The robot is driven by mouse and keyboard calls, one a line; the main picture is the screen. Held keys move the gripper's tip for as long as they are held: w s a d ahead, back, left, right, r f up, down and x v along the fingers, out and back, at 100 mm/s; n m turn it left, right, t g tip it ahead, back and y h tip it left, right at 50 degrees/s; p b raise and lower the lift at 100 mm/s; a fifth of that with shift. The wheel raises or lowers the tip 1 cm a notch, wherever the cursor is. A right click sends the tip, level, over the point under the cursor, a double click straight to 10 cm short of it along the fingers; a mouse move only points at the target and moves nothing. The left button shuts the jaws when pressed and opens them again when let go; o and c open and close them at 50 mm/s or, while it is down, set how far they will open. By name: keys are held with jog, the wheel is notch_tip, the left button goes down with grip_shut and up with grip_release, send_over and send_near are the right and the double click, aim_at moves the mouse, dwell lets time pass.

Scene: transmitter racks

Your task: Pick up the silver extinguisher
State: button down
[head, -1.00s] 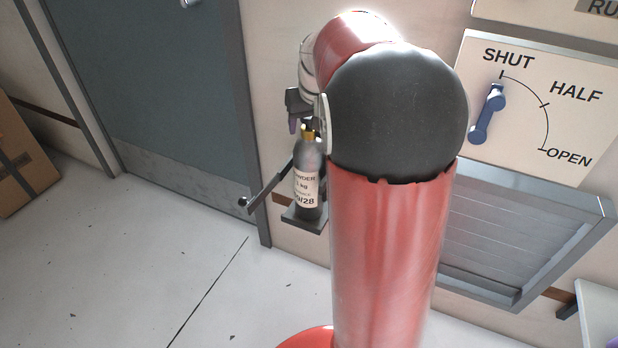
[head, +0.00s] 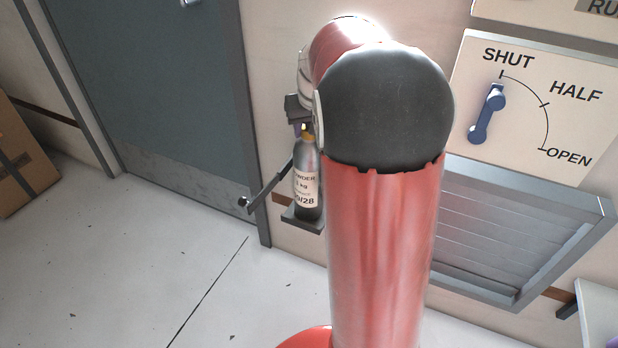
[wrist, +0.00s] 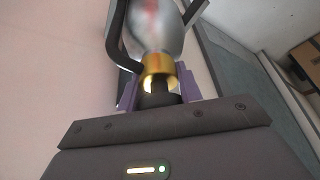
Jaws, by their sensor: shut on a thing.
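The silver extinguisher (head: 307,184) stands upright on a small dark wall bracket (head: 303,222) beside the door frame in the head view. It has a dark base, a white label and a brass neck. My gripper (head: 301,130) is at its top, partly hidden by my arm. In the wrist view the extinguisher's silver body (wrist: 156,30) and brass collar (wrist: 158,66) show beyond the palm. The purple finger pads of my gripper (wrist: 158,92) lie on both sides of the dark neck below the collar, shut on it. A black hose or handle curves beside the body.
A grey door (head: 150,90) is left of the bracket, and a dark lever arm (head: 265,190) sticks out beside the extinguisher. A SHUT/HALF/OPEN panel (head: 540,110) with a blue handle and a grey louvre (head: 500,235) are at the right. A cardboard box (head: 22,160) stands far left.

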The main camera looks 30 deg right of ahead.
jog(key=shift+r, duration=0.2)
